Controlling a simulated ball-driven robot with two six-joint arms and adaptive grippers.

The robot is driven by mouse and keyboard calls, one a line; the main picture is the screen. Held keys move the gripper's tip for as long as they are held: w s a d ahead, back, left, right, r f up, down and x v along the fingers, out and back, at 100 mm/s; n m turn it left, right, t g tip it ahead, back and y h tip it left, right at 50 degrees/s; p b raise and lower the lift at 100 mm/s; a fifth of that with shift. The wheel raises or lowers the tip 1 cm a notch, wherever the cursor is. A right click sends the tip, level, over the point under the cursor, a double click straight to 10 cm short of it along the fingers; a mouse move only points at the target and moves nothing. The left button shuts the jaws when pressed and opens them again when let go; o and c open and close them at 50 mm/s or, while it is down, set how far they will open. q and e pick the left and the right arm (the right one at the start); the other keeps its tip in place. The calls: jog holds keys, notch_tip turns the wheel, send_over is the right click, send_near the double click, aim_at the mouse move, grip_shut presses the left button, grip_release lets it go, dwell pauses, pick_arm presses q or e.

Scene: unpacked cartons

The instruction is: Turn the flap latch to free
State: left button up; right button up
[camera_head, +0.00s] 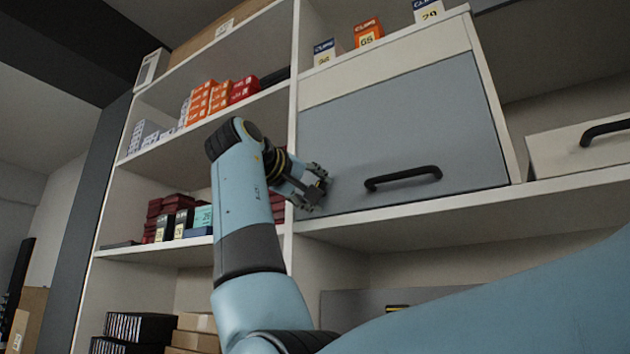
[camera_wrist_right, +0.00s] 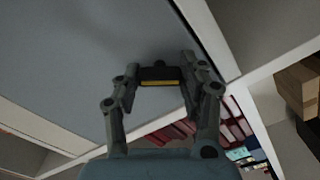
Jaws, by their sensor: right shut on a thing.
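The grey-blue flap (camera_head: 400,130) is closed on a white cabinet compartment and has a black bar handle (camera_head: 403,177) near its lower edge. My right gripper (camera_head: 317,187) is at the flap's lower left corner and hides the latch in the head view. In the right wrist view, the flap (camera_wrist_right: 70,60) fills the upper left. The latch (camera_wrist_right: 160,82), a small dark block with a yellow stripe, lies crosswise between the fingers of my right gripper (camera_wrist_right: 160,70), which is shut on it. Which setting the latch is in, I cannot tell. My left gripper is not in view.
Orange and red boxes (camera_head: 205,100) and dark red boxes (camera_head: 165,212) stand on shelves left of the flap. Clip boxes (camera_head: 368,32) stand on top of the cabinet. A white bin (camera_head: 580,145) with a black handle is at the right. Shelf edges run close below the flap.

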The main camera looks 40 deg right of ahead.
jog(key=shift+n+p, duration=2.6)
jog(key=shift+n, duration=1)
jog(key=shift+f, duration=0.1)
jog(key=o, duration=1.2)
jog(key=shift+w, duration=0.1)
